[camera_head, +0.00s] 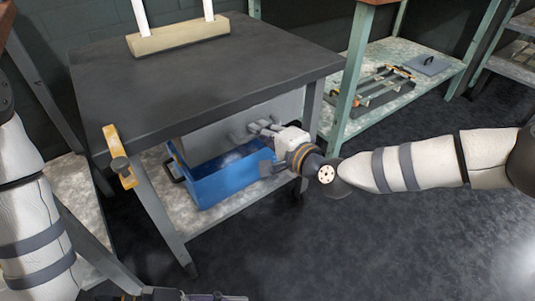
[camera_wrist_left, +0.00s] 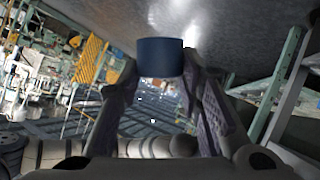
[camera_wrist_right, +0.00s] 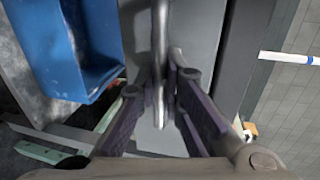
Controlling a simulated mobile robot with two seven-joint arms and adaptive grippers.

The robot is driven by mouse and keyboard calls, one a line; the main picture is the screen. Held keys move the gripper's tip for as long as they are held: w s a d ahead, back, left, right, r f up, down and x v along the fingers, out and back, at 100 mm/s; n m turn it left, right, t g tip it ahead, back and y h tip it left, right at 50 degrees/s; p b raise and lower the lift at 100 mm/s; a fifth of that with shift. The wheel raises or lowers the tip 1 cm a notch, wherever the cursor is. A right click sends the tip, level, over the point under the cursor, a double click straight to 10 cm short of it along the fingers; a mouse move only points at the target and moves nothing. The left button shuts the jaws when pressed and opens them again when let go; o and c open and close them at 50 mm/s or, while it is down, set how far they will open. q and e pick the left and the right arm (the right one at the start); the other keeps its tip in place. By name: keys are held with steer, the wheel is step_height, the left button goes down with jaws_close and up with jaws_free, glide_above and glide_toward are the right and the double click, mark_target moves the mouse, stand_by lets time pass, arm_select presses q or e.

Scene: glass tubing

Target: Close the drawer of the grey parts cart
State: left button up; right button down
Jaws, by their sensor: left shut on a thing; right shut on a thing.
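The grey parts cart has a dark top (camera_head: 200,75), with a grey drawer front (camera_head: 218,130) just under its edge. I see no drawer interior, and cannot tell if a gap stands behind the front. My right gripper (camera_head: 262,128) is at this front. In the right wrist view its fingers (camera_wrist_right: 165,100) are shut on a metal bar handle (camera_wrist_right: 160,40), with the grey front (camera_wrist_right: 202,30) behind it. My left gripper (camera_head: 215,297) is at the bottom edge of the head view, away from the drawer. In the left wrist view it is shut on a dark blue cylinder (camera_wrist_left: 160,57).
A blue bin (camera_head: 215,183) stands on the cart's lower shelf (camera_head: 240,207), below my right gripper; it also shows in the right wrist view (camera_wrist_right: 68,50). A yellow clamp (camera_head: 119,160) hangs at the top's left corner. A wooden block (camera_head: 180,36) with white tubes stands on top.

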arm_select(q)
steer(key=shift+s+f, duration=0.1)
steer(key=shift+f, duration=0.35)
arm_select(e)
steer(key=shift+w+a+f, duration=0.1)
steer(key=shift+w+a, duration=0.1)
steer(key=shift+w, duration=0.05)
arm_select(q)
steer(key=shift+r, duration=0.15)
arm_select(e)
steer(key=c, duration=1.7)
jaws_free()
steer(key=shift+w, duration=0.1)
steer(key=v, duration=1.2)
